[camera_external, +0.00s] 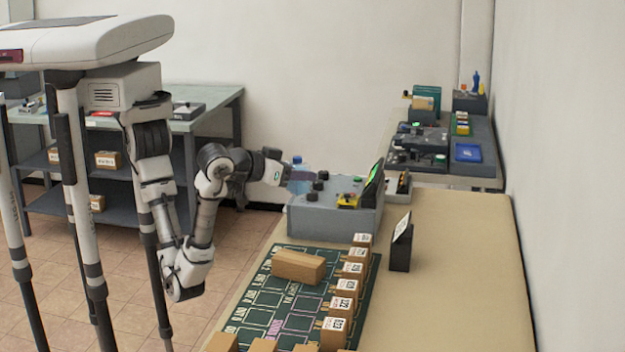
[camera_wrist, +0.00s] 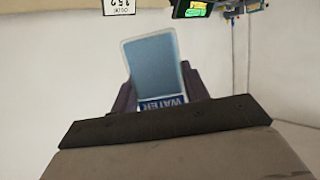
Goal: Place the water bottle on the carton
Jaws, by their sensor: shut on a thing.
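The water bottle (camera_external: 299,162) is clear blue with a blue cap end, at the far left edge of the grey control box in the external view. My gripper (camera_external: 301,176) is shut on it from the left. In the wrist view, the bottle (camera_wrist: 152,68) stands between the two dark fingers of my gripper (camera_wrist: 158,95), and its "WATER" label shows upside down. I cannot tell whether it touches any surface below. A brown carton (camera_external: 298,264) lies on the green marked board, nearer the camera; which carton the task means is not certain.
The grey control box (camera_external: 335,218) with knobs stands between the bottle and the green board (camera_external: 262,312). Several small labelled cartons (camera_external: 346,289) line the board's right edge. A dark sign stand (camera_external: 401,250) is to the right. The tan table (camera_external: 460,280) is clear at right.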

